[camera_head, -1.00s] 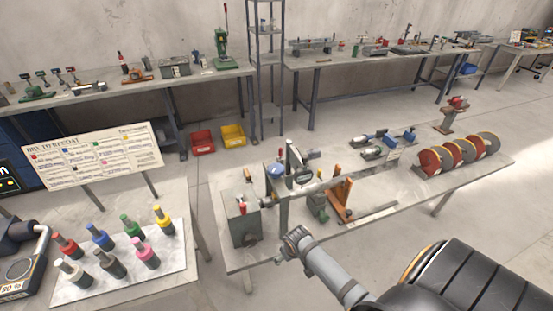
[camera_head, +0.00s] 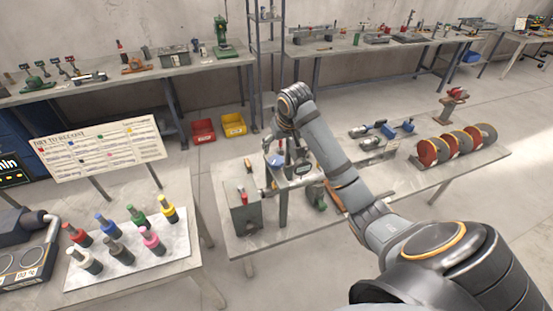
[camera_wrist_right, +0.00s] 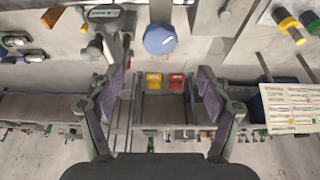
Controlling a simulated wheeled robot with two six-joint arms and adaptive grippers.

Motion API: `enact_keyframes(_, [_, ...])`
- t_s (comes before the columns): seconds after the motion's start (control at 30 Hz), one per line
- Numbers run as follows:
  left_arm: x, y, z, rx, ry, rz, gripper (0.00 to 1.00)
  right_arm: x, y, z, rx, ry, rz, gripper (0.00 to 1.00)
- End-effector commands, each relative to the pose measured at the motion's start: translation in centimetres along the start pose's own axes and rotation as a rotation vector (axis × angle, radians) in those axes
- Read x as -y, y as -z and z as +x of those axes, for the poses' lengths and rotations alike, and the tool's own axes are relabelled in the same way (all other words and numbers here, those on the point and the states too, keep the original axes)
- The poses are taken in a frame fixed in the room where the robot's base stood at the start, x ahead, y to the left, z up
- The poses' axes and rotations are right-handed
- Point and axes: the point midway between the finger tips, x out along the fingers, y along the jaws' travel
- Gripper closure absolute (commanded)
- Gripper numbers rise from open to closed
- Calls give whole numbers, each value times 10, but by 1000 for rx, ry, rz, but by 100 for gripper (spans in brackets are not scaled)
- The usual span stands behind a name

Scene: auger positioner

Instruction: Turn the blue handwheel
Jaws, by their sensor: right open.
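The blue handwheel (camera_head: 275,160) sits on the grey fixture on the middle table, partly covered by my gripper in the head view. In the right wrist view the blue handwheel (camera_wrist_right: 160,39) shows face-on as a faceted knob, at the top centre beyond the fingers. My right gripper (camera_head: 275,141) hangs from the bent wrist over the fixture, close to the handwheel. In the wrist view my right gripper (camera_wrist_right: 161,80) has its two fingers wide apart with nothing between them. I cannot tell whether a finger touches the wheel. My left gripper is not in view.
Red and dark discs (camera_head: 452,146) stand at the table's right. A tray (camera_head: 100,275) of coloured-collar pegs is at lower left.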

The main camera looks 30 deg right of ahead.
Motion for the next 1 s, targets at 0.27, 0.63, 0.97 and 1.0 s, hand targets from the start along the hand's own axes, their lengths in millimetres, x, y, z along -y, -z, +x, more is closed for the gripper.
enact_keyframes(0.27, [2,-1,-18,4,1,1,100,1,-1,42,8,2,0,22])
enact_keyframes(0.63, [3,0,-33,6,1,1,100,0,-1,101,2,0,-2,22])
enact_keyframes(0.97, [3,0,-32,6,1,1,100,1,-1,105,0,0,-2,26])
enact_keyframes(1.0, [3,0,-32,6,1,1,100,1,-1,105,0,0,-2,32])
